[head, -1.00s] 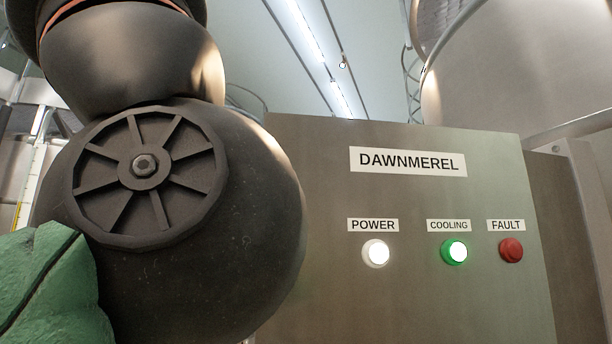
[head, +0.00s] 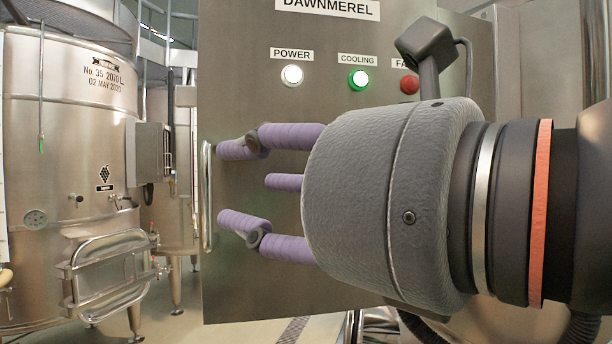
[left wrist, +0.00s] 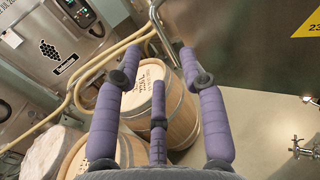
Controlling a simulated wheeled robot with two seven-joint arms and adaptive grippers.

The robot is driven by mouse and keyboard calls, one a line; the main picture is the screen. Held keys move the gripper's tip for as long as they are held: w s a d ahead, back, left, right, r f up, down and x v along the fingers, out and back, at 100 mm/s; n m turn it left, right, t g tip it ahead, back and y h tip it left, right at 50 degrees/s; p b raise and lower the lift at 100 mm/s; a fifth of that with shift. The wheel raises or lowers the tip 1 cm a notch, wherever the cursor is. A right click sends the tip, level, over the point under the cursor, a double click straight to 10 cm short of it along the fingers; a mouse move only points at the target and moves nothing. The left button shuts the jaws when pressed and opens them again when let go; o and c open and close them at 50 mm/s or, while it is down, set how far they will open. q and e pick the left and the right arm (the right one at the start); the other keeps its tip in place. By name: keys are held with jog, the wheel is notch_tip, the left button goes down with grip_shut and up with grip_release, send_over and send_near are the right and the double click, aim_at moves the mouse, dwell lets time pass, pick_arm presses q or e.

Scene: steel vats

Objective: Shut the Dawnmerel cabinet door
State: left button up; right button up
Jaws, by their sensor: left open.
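The Dawnmerel cabinet door (head: 250,290) is a grey steel panel with a name label, lamps and a fault button. Its upright bar handle (head: 207,195) is at the panel's left edge. I cannot tell how far the door stands open. My left gripper (head: 228,188) has purple fingers, open and empty, pointing left across the door front, fingertips a little right of the handle. In the left wrist view, the fingers (left wrist: 158,62) are spread below a curved metal bar (left wrist: 158,28), apparently the handle, beside a dark panel (left wrist: 240,60). My right gripper is out of view.
A steel vat (head: 75,150) with a hatch stands at the left, with floor between it and the door. In the left wrist view, wooden barrels (left wrist: 180,125) and a yellowish hose (left wrist: 85,75) lie beyond the fingers. A tap (left wrist: 303,148) is at the right.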

aim_at(205, 180)
pick_arm(q)
jog(key=shift+p+x, duration=1.15)
jog(key=shift+x, duration=2.15)
jog(key=shift+w+a+r+p, duration=0.3)
jog(key=shift+w+a+p, duration=0.05)
jog(key=shift+p, duration=0.65)
jog(key=shift+w+a+f+p, duration=0.1)
jog(key=shift+w+a+p, duration=0.25)
jog(key=shift+p, duration=0.35)
jog(key=shift+a+f+p, duration=0.15)
jog(key=shift+a+p, duration=0.1)
jog(key=shift+p, duration=0.05)
jog(key=shift+w, duration=0.1)
grip_shut()
